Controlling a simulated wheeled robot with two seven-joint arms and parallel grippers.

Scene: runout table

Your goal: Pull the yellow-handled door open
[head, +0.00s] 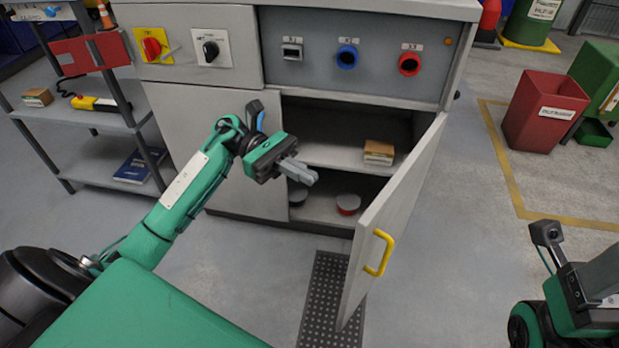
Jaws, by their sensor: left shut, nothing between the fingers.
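The yellow-handled door (405,205) of the grey cabinet stands wide open, swung out toward me on its right side. Its yellow handle (379,252) is on the door's outer face, near the free edge. My left gripper (308,176) is shut and empty, in front of the cabinet opening. It is left of the door and apart from the handle. Part of my right arm, with what looks like its gripper (590,290), shows at the lower right edge, cut off by the frame; its fingers cannot be made out clearly.
Inside the cabinet, a small box (379,152) sits on the shelf and round containers (348,204) stand below. A dark perforated floor mat (330,290) lies under the door. A shelf rack (105,160) stands left. A red bin (543,112) stands right, with clear floor before it.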

